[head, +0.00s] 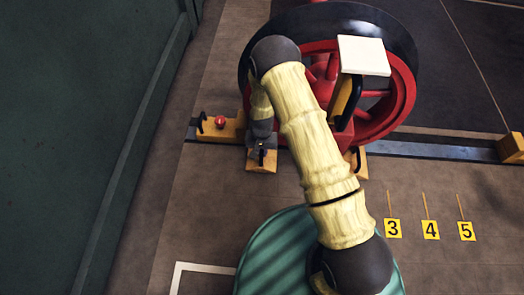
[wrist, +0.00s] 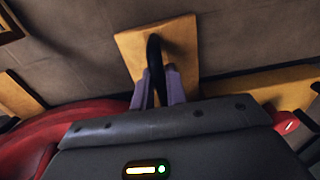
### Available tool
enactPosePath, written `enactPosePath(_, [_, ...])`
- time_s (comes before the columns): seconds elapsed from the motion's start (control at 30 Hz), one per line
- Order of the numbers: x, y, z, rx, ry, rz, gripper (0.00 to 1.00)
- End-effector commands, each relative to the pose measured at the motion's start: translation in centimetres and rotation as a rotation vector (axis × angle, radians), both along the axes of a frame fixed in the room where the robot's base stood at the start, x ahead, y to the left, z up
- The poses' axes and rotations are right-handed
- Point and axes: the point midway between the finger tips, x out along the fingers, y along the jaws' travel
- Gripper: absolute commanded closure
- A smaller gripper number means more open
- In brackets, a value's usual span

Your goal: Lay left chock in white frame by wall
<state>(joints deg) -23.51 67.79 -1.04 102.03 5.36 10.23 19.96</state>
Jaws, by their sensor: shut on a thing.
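The left chock (head: 258,164) is a wooden block with a black loop handle, at the near side of the rail by the left part of the red wheel. My gripper (head: 262,143) points down over it. In the wrist view my gripper (wrist: 157,82) is shut on the black handle of the chock (wrist: 186,42). I cannot tell whether the chock touches the floor. The white frame (head: 178,277) is a painted outline on the floor near the green wall, at the bottom left; my green base hides part of it or the picture edge cuts it off.
The red wheel (head: 400,105) with a black rim stands on the rail (head: 420,149). A wooden block with a red knob (head: 219,121) sits left of the chock. Another wooden block (head: 359,163) is partly behind my arm. Number plates (head: 431,230) lie right. Floor (head: 200,215) toward the frame is clear.

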Motion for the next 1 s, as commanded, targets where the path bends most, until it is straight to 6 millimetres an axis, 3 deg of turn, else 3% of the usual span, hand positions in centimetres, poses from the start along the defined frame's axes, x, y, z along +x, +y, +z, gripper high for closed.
enactPosePath(1.0, [-6.4, 0.3, 0.4, 0.000, 0.001, 0.003, 1.00])
